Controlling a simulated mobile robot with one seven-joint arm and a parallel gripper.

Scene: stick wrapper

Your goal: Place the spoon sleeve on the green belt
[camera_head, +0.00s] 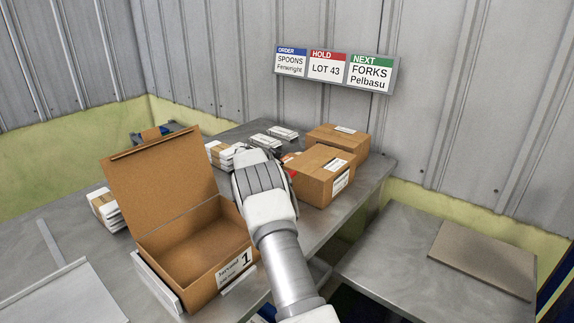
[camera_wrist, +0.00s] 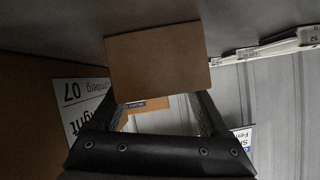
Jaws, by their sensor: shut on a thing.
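My gripper (camera_wrist: 160,108) shows in the wrist view with its two fingers shut on a brown-faced piece (camera_wrist: 157,62). White sleeves with brown bands lie in a stack (camera_head: 221,154) left of my wrist and in another stack (camera_head: 106,211) by the open carton. Flat white packs (camera_head: 282,132) lie behind. I cannot make out a green belt.
An open brown carton (camera_head: 207,268) marked 1 stands left of my arm and looks empty inside. Closed cartons (camera_head: 328,173) stand close right of my wrist. A sign board (camera_head: 336,68) hangs on the wall. A low grey surface at right holds a brown flat sheet (camera_head: 482,259).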

